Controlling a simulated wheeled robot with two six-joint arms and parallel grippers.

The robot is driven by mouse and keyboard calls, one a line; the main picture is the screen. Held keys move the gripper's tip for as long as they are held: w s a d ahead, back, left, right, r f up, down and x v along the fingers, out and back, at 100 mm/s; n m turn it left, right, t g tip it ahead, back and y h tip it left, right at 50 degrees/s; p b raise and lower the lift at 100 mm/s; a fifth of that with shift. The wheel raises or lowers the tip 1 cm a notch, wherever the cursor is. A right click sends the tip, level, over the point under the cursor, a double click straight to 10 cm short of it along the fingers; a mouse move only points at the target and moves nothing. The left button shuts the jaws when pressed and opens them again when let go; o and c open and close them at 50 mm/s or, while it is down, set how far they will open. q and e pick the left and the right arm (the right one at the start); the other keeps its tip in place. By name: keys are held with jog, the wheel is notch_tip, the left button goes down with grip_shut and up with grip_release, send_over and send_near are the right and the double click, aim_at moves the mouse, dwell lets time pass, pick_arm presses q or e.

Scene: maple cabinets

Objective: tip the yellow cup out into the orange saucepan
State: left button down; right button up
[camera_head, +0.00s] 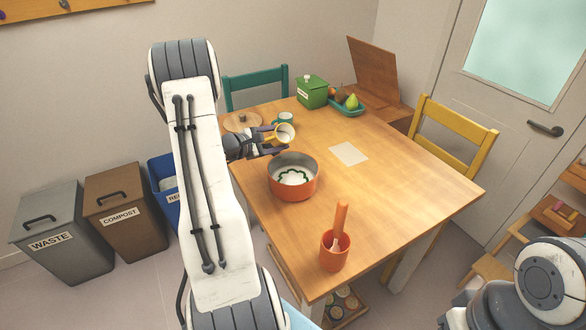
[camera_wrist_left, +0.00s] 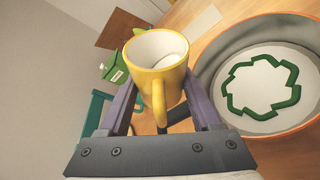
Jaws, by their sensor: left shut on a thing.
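The yellow cup (camera_head: 285,134) is held by my left gripper (camera_head: 276,140) above the table, just behind the orange saucepan (camera_head: 293,190). In the left wrist view the cup (camera_wrist_left: 157,75) sits between the two fingers, handle towards the camera, its pale inside partly showing. I cannot tell what is in it. The saucepan (camera_wrist_left: 215,105) is right of the cup in that view, open at the top. A green wavy ring (camera_wrist_left: 262,88) lies on its pale bottom. My right gripper is not in view.
An orange pot with a utensil (camera_head: 335,250) stands near the table's front corner. A round wooden board (camera_head: 240,122), a teal mug (camera_head: 283,118), a green box (camera_head: 312,92) and a fruit dish (camera_head: 348,106) are further back. The table's right side is mostly clear around a pale sheet (camera_head: 349,153).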

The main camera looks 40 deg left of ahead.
pick_arm(q)
jog(key=shift+r, duration=0.15)
jog(key=shift+f+m+t+b, duration=0.4)
jog(key=shift+m+b, duration=0.4)
jog(key=shift+b, duration=0.65)
jog(key=shift+r+m+t+y+b, duration=0.3)
jog(key=shift+r+m+y+b, duration=0.1)
jog(key=shift+m+y+b, duration=0.25)
dwell(0.5)
jog(key=shift+s+d+f+m+t+b, duration=0.15)
jog(key=shift+f+m+t+b, duration=0.2)
jog(key=shift+m+b, duration=0.45)
dwell(0.5)
